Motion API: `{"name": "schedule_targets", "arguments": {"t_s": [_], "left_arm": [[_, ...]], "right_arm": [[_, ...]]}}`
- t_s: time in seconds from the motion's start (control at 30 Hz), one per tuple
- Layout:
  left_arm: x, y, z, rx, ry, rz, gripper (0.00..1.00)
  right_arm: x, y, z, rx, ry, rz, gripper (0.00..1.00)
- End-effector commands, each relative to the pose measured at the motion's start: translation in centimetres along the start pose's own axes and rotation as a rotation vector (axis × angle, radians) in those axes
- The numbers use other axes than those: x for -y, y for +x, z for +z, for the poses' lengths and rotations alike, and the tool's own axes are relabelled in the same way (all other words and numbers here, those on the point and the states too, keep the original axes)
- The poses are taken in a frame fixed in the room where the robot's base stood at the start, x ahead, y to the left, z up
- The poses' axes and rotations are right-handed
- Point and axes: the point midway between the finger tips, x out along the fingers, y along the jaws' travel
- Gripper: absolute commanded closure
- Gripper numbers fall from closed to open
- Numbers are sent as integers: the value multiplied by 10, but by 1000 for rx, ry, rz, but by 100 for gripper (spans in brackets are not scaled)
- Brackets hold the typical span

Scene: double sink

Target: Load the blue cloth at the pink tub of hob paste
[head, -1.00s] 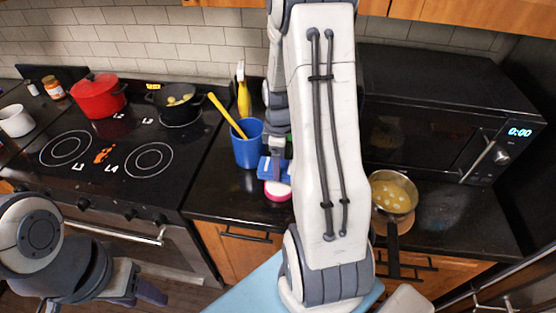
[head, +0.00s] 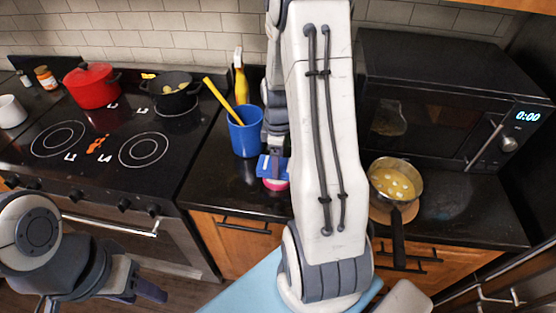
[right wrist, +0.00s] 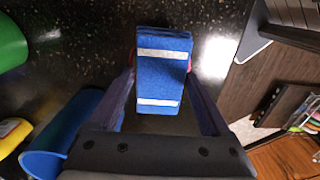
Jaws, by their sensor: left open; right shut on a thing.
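The blue cloth (head: 264,165) is a folded block with pale stripes, which show clearly in the right wrist view (right wrist: 162,75). My right gripper (head: 276,162) is shut on the cloth, with a finger on each side in the right wrist view (right wrist: 162,100). The pink tub (head: 277,184) stands on the black counter directly below the cloth. The cloth covers its top, and only slivers of its pink rim (right wrist: 190,62) show in the right wrist view. Whether the cloth touches the paste is hidden. My left gripper (head: 150,291) is open and empty, low in front of the oven.
A blue cup (head: 245,132) with a yellow-handled tool stands just behind left of the tub. A yellow spray bottle (head: 241,80) is at the wall. A pan (head: 396,180) sits right of my right arm, before the microwave (head: 430,110). The hob (head: 100,140) is left.

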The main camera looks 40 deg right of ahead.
Motion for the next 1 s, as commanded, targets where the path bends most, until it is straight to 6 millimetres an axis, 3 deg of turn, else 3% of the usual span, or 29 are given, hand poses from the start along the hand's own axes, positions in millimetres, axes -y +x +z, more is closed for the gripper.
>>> {"name": "schedule_targets", "arguments": {"t_s": [1.0], "left_arm": [[0,7,0,0,0,0,50]], "right_arm": [[0,10,0,0,0,1,63]]}}
